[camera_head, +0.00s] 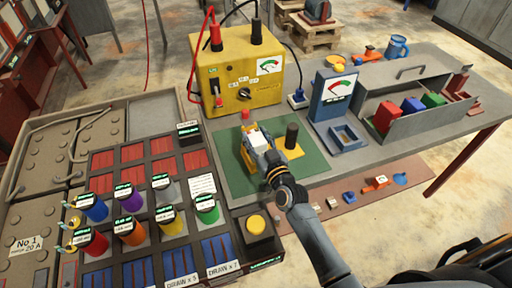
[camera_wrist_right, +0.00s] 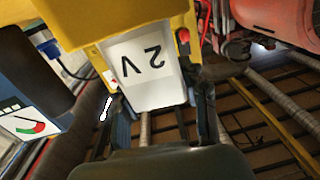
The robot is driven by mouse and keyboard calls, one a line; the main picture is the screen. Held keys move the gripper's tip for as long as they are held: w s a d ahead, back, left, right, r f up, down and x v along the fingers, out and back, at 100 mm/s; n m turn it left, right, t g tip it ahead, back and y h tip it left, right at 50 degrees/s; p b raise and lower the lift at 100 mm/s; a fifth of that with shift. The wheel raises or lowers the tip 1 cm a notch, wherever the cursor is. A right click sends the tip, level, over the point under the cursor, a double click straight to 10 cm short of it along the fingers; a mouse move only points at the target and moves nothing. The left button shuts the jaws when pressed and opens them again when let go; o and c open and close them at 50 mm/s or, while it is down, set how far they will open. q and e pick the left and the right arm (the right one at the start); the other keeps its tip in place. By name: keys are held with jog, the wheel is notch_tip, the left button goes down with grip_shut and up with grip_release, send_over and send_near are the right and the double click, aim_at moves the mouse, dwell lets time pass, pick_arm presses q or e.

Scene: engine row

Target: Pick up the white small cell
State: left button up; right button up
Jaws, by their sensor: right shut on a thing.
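The white small cell (camera_wrist_right: 150,72), marked 2 V, sits between the fingers of my right gripper (camera_wrist_right: 165,112) in the right wrist view. In the head view the cell (camera_head: 257,138) is partly hidden by my right gripper (camera_head: 254,150), which is shut on it above the green mat (camera_head: 228,178). A yellow piece lies close beside it on the mat. I cannot tell whether the cell touches the mat. My left gripper is not in view.
The yellow meter box (camera_head: 240,75) with red and black leads stands behind the mat. A black cylinder on a yellow base (camera_head: 291,137) stands to the right. The blue meter (camera_head: 334,92) and grey toolbox (camera_head: 408,105) are farther right. Coloured cells fill the rack at left.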

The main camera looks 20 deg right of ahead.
grip_shut()
jog(key=shift+r, duration=0.1)
